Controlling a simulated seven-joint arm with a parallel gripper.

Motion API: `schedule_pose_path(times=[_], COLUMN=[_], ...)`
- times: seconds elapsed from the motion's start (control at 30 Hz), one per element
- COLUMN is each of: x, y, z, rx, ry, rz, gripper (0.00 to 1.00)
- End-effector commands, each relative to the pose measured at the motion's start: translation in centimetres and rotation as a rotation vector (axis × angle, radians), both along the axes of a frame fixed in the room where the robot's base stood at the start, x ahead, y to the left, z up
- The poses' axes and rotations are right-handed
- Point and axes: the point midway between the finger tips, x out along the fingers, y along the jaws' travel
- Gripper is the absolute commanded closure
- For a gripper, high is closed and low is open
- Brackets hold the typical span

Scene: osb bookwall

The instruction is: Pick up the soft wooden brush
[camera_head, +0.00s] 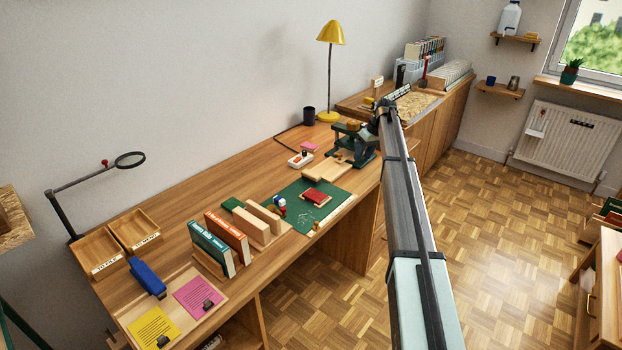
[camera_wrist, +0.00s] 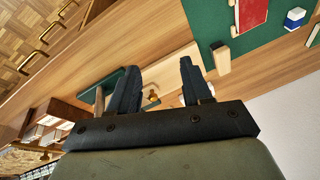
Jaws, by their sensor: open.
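My gripper (camera_wrist: 155,80) is open in the wrist view, with its two dark fingers apart and nothing held between them. In the head view my gripper (camera_head: 357,140) is over the far part of the desk, partly merged with dark green parts there. A small pale wooden piece with a dark end (camera_wrist: 221,58) lies by the green mat's edge in the wrist view. It may be the soft wooden brush, but I cannot tell for sure. It is beyond the fingertips, to the right of them, and apart from them.
The green cutting mat (camera_head: 300,222) holds a red book (camera_head: 316,197). A blue and white item (camera_wrist: 294,18) is beside that book. A dark green object (camera_wrist: 110,85) is close to the left finger. A yellow lamp (camera_head: 331,34) stands by the wall. Upright books (camera_head: 210,250) stand nearer.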

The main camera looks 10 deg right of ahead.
Motion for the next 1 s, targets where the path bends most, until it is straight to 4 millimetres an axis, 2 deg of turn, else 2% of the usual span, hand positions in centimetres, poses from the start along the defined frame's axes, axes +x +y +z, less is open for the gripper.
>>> schedule_pose_path(times=[0.03, 0.2, 0.3, 0.43, 0.57, 0.73, 0.87, 1.0], x=[1.0, 2.9, 3.6, 4.0, 4.1, 4.1, 4.1, 4.1], y=[2.2, 9.6, 13.4, 17.2, 19.2, 19.7, 19.7, 19.7], z=[0.4, 1.3, 1.9, 2.4, 2.7, 2.2, 0.9, -1.4], rx=[-0.024, -0.130, -0.188, -0.243, -0.274, -0.285, -0.284, -0.283], ry=[0.010, 0.054, 0.076, 0.096, 0.108, 0.113, 0.112, 0.113], rz=[0.037, 0.161, 0.223, 0.281, 0.311, 0.320, 0.319, 0.320], gripper=[0.51, 0.51, 0.51, 0.51, 0.51, 0.51, 0.51, 0.51])
